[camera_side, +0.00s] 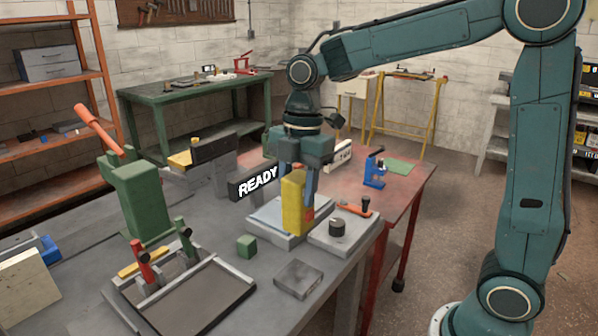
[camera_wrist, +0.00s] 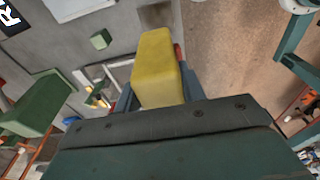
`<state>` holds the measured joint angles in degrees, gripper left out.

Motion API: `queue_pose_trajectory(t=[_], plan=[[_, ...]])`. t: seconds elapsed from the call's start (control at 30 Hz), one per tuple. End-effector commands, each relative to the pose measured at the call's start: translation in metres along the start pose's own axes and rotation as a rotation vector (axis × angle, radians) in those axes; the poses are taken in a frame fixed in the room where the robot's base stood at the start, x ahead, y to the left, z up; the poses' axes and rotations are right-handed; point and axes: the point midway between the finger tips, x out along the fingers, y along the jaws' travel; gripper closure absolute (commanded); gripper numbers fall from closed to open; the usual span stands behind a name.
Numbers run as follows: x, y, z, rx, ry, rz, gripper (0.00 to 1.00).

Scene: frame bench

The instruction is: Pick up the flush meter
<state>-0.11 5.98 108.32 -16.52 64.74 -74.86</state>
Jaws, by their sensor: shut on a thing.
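A tall yellow block-shaped body, which looks to be the flush meter (camera_side: 292,205), stands upright between the fingers of my gripper (camera_side: 300,188). My gripper is shut on it. Its lower end is over a light grey plate (camera_side: 262,220); I cannot tell whether it touches the plate. A small red part shows beside its lower side. In the wrist view the yellow flush meter (camera_wrist: 158,65) fills the middle, between my gripper's blue-grey fingers (camera_wrist: 158,92).
A sign reading READY (camera_side: 257,180) stands just left of the plate. A block with a dark knob (camera_side: 337,228) sits at right. A small green cube (camera_side: 246,246), a grey block (camera_side: 298,279) and a framed tray (camera_side: 190,292) lie in front. A green press (camera_side: 140,195) stands left.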

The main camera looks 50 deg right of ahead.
Motion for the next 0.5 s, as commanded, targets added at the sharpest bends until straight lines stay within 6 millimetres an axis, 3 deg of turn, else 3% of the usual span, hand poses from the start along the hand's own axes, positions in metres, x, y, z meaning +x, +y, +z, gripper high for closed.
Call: queue_pose_trajectory(t=[0.2, 0.5], plan=[[-0.046, 0.001, -0.005, -0.001, -0.002, 0.005, 0.86], [-0.067, 0.0, -0.008, 0.0, 0.0, 0.0, 0.86]])
